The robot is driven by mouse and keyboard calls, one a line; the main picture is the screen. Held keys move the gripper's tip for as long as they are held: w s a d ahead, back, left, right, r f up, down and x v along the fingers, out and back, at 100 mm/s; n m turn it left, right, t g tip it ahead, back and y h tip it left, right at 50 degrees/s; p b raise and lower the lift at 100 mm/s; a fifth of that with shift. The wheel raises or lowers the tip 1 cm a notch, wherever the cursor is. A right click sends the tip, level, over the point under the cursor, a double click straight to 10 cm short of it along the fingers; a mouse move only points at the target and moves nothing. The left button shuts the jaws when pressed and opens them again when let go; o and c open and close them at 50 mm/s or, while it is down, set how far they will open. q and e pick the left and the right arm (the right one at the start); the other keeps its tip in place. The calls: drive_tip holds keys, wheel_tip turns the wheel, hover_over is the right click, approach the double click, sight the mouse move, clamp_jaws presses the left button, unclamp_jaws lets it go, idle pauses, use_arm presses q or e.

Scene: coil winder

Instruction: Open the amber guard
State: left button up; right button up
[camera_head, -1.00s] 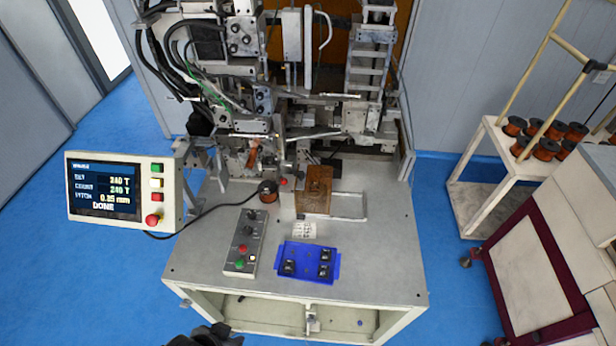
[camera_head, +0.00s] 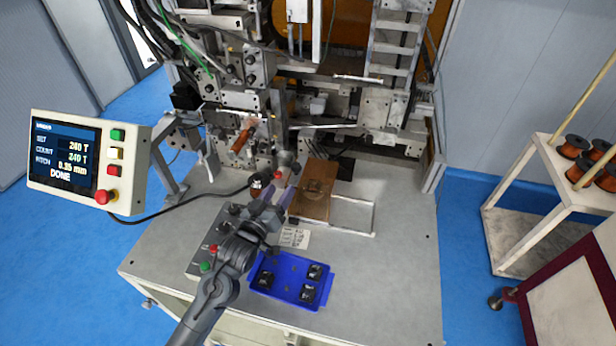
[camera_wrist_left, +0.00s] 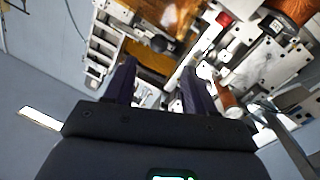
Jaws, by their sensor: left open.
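The amber guard (camera_head: 316,190) is a brown-amber see-through panel on the bench, in front of the machine's middle, and it appears down. Something round shows dimly through it. In the left wrist view an amber panel (camera_wrist_left: 165,12) shows at the top edge, with a dark knob at its lower side. My left gripper (camera_head: 284,190) is just left of the guard's left edge in the head view, apart from or barely beside it; contact cannot be told. Its two dark fingers (camera_wrist_left: 158,88) stand apart with nothing between them. My right gripper is not in view.
A thin metal wire frame (camera_head: 372,218) lies right of the guard. A blue tray (camera_head: 285,262) with several small dark parts and a button box (camera_head: 200,268) are in front. A display panel (camera_head: 75,150) reads DONE. The bench's right side is clear.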

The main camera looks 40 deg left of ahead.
sight(294, 171)
use_arm(q)
drive_tip(key=x, duration=1.1)
drive_tip(key=shift+r+p, duration=0.2)
drive_tip(key=shift+p, duration=0.15)
clamp_jaws()
